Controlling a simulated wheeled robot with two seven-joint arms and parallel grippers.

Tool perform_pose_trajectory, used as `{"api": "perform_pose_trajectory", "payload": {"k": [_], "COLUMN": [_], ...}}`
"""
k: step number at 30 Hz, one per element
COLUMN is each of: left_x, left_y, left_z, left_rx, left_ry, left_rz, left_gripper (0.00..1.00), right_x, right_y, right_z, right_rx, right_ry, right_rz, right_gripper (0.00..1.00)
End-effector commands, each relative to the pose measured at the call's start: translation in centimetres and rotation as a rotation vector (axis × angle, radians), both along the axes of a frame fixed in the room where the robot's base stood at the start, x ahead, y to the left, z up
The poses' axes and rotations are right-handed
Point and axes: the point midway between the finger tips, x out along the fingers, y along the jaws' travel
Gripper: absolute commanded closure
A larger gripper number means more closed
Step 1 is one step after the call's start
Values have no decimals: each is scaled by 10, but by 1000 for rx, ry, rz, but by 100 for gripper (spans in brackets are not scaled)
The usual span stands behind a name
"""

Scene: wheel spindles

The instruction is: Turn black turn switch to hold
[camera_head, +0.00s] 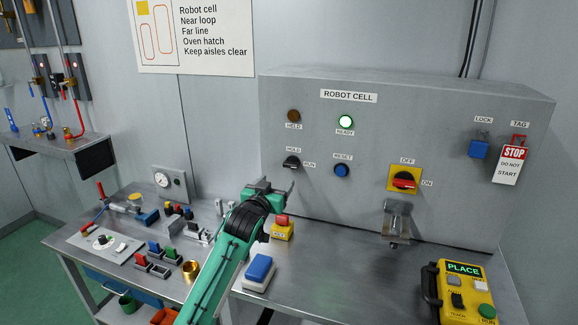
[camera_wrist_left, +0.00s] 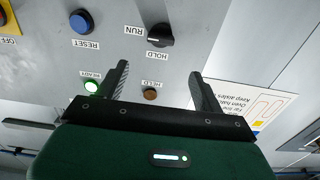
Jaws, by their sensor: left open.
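The black turn switch (camera_head: 291,162) is on the grey ROBOT CELL panel, with HOLD written above it and RUN to its right. Its handle looks turned toward RUN in the head view, though it is small. In the left wrist view the switch (camera_wrist_left: 159,36) appears upside down, beyond the fingers. My left gripper (camera_head: 284,188) is below the switch, in front of the panel; in the wrist view its open fingers (camera_wrist_left: 160,78) are spread with nothing between them, apart from the switch. My right gripper is not in view.
The READY lamp (camera_head: 345,121) glows green; the HELD lamp (camera_head: 293,116) is dim. A blue RESET button (camera_head: 342,170) and a red-yellow rotary switch (camera_head: 404,180) are right of the switch. A red-yellow button box (camera_head: 283,231) and blue-topped box (camera_head: 259,272) stand on the bench below.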

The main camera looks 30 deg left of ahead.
Motion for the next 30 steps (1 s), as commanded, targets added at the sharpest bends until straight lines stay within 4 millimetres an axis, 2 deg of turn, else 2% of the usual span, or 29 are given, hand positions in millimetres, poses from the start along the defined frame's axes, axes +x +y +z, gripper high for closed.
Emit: {"api": "perform_pose_trajectory", "payload": {"k": [2, 5, 12, 15, 22, 30], "left_x": [14, 31, 69, 82, 102, 107], "left_y": [4, 8, 17, 20, 25, 26], "left_z": [3, 3, 2, 2, 1, 0], "left_rx": [0, 0, 0, 0, 1, 1], "left_ry": [1, 2, 3, 3, 1, 2], "left_rz": [1, 1, 1, 0, 0, 0], "left_gripper": [31, 31, 31, 31, 31, 31], "right_x": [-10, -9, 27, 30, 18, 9], "right_y": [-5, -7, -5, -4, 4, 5], "right_z": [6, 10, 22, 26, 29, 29], "right_rx": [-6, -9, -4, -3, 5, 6], "right_ry": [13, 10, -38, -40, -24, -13], "right_rz": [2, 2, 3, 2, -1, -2], "right_gripper": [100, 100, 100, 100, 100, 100]}}
